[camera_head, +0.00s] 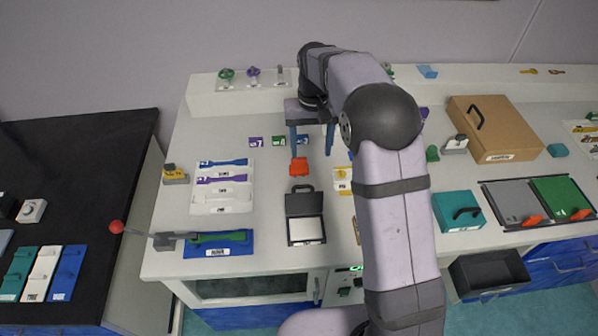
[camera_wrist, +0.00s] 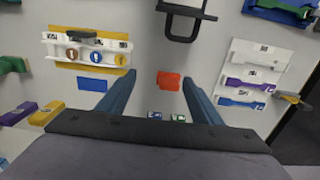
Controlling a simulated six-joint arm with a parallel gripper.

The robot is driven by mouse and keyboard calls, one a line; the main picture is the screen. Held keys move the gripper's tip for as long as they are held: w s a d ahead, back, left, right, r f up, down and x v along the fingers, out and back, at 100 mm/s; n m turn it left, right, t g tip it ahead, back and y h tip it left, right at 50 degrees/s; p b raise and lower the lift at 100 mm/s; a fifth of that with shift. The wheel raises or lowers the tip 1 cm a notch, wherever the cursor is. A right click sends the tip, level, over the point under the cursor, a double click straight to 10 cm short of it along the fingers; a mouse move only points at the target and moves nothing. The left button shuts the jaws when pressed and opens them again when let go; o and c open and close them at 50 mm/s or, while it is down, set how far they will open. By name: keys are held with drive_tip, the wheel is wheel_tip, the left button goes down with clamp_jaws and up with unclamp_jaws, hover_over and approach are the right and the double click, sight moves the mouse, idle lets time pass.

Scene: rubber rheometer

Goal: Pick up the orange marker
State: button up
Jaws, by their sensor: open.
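The orange marker (camera_head: 299,167) is a small orange block on the white bench, behind the dark open case. In the wrist view the orange marker (camera_wrist: 168,81) shows between the two blue fingers, nearer the right one. My gripper (camera_head: 312,155) is open and empty, pointing down with its fingers apart. In the head view its left fingertip overlaps the marker's top edge. My gripper (camera_wrist: 158,77) appears above the marker in the wrist view; I cannot tell the exact height or any contact.
The dark case (camera_head: 304,201) stands in front of the marker. A white tray (camera_head: 222,207) with blue and purple strips is left. Small labelled blocks (camera_head: 256,142) lie behind. My arm hides part of the bench on the right. A yellow-edged holder (camera_wrist: 90,50) is nearby.

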drive_tip(key=b, duration=0.1)
hover_over(299, 159)
drive_tip(key=f, duration=0.3)
drive_tip(key=shift+d, duration=0.25)
drive_tip(key=shift+a+f+p, duration=0.15)
drive_tip(key=shift+f+p, duration=0.65)
drive_tip(key=shift+f, duration=1)
drive_tip(key=shift+a+f+p, duration=0.1)
drive_tip(key=shift+f+p, duration=0.7)
drive_tip(key=shift+f, duration=1)
drive_tip(key=shift+c, duration=0.3)
drive_tip(key=c, duration=1.1)
drive_tip(key=shift+r, duration=0.15)
wheel_tip(299, 159, up, 10)
drive_tip(key=b, duration=0.3)
